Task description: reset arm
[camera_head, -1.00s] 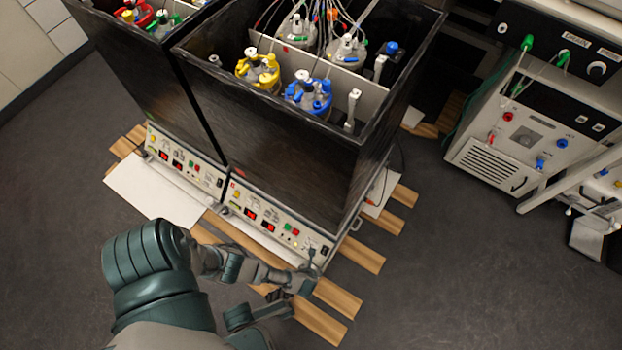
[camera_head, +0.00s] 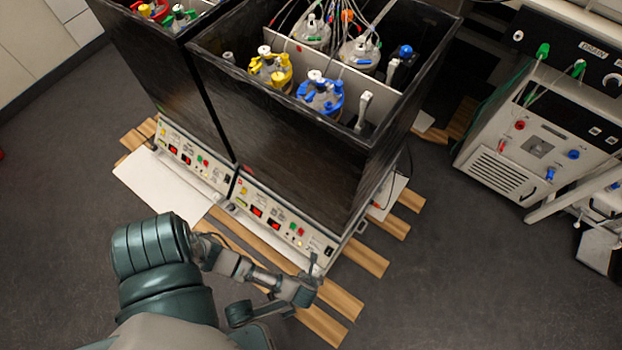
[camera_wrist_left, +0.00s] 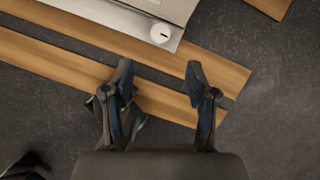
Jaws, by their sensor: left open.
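My left arm (camera_head: 155,262) reaches in from the lower left of the head view. Its gripper (camera_head: 316,272) is in front of the right shaker's control panel (camera_head: 275,218), near the panel's right end. In the left wrist view the gripper (camera_wrist_left: 158,75) is open. Its two fingers are well apart, with nothing between them but wooden slats and dark floor below. A teal and grey arm part of mine lies beside it at the bottom of the head view. My right gripper cannot be made out.
Two black shaker boxes (camera_head: 290,130) hold bottles with yellow (camera_head: 270,68) and blue caps (camera_head: 320,95). They stand over wooden slats (camera_head: 355,256). A white instrument (camera_head: 535,140) stands at the right. Open floor (camera_head: 430,300) lies at the lower right.

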